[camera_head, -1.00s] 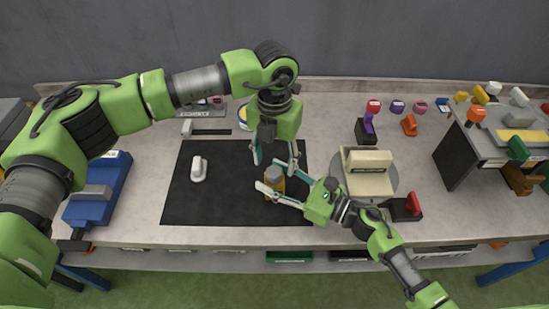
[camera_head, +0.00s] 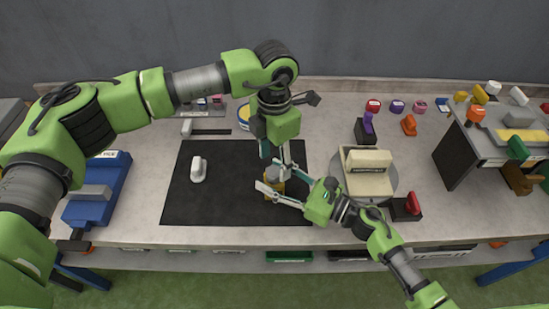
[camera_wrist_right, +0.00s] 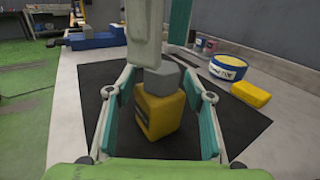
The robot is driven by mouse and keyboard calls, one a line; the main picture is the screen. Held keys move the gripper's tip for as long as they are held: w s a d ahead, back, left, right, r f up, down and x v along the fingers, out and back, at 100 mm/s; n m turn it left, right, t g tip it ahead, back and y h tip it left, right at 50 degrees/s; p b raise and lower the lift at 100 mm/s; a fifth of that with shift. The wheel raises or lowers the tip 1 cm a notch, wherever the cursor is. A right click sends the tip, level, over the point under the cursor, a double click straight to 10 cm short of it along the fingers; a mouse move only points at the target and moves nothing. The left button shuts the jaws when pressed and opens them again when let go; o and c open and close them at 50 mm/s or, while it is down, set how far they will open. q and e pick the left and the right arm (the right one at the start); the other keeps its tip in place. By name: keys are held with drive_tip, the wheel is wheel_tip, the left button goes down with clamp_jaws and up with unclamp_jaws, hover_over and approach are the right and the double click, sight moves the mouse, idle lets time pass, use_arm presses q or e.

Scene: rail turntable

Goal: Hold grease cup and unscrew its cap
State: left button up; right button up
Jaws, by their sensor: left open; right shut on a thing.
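The grease cup stands on the black mat (camera_head: 220,205), with a yellow body (camera_wrist_right: 160,112) and a grey cap (camera_wrist_right: 166,78). In the head view the cap (camera_head: 272,174) shows from above, partly behind the fingers. My right gripper (camera_head: 275,184) reaches in from the right and is shut around the yellow body; its teal-padded fingers flank the cup in the right wrist view. My left gripper (camera_head: 275,152) points down from above, open, its fingertips at or just above the cap. In the right wrist view a pale left finger hides part of the cap; I cannot tell whether it touches.
A white handle-like part (camera_head: 198,170) lies on the mat to the left. A beige block (camera_head: 367,180) on a round plate stands right of the cup, near my right arm.

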sight(274, 171)
use_arm(q)
drive_tip(key=shift+f, duration=0.15)
drive_tip(key=shift+f, duration=1.9)
drive_tip(key=c, duration=1.4)
drive_tip(key=n, duration=0.4)
drive_tip(key=shift+n, duration=1.1)
drive_tip(key=n, duration=0.2)
drive_tip(key=shift+n, duration=0.4)
drive_tip(key=n, duration=0.3)
drive_tip(key=shift+a, duration=0.1)
